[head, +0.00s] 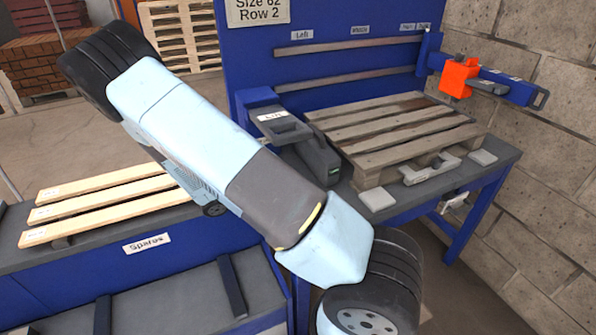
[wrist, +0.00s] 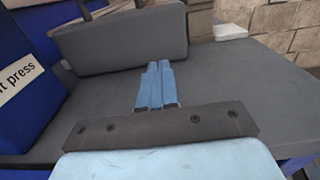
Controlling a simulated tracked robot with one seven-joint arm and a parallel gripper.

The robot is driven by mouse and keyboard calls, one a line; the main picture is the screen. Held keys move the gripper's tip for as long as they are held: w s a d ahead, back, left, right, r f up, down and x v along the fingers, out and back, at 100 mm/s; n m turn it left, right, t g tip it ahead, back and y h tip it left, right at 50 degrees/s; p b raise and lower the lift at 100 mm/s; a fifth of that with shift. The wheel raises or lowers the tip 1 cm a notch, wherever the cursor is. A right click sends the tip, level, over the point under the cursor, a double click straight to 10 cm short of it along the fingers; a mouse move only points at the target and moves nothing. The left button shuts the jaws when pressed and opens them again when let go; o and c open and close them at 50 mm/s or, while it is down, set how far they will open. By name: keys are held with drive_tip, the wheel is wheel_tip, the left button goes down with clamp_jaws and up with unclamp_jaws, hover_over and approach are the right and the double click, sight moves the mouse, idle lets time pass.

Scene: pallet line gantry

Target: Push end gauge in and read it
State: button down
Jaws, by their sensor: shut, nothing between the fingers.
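An orange block (head: 460,77) sits on a blue bar (head: 510,86) with small labels, at the right end of the blue back panel. A grey piece sticks out beside the block. I cannot tell for sure which part is the end gauge, and no reading is legible. My gripper (wrist: 160,66) shows in the wrist view, its two blue fingers together and empty. The fingers point at a dark grey box-like body (wrist: 120,42) on the grey bench top; I cannot tell whether they touch it. My gripper does not show in the head view.
A wooden pallet (head: 400,130) lies on the blue-framed bench (head: 500,150), with a dark unit (head: 315,155) at its left. Loose boards (head: 100,205) lie on the "Spares" bench. A block wall (head: 545,190) closes the right side.

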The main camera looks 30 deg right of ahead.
sight(318, 167)
drive_tip(key=d, duration=0.9)
drive_tip(key=shift+d, duration=0.35)
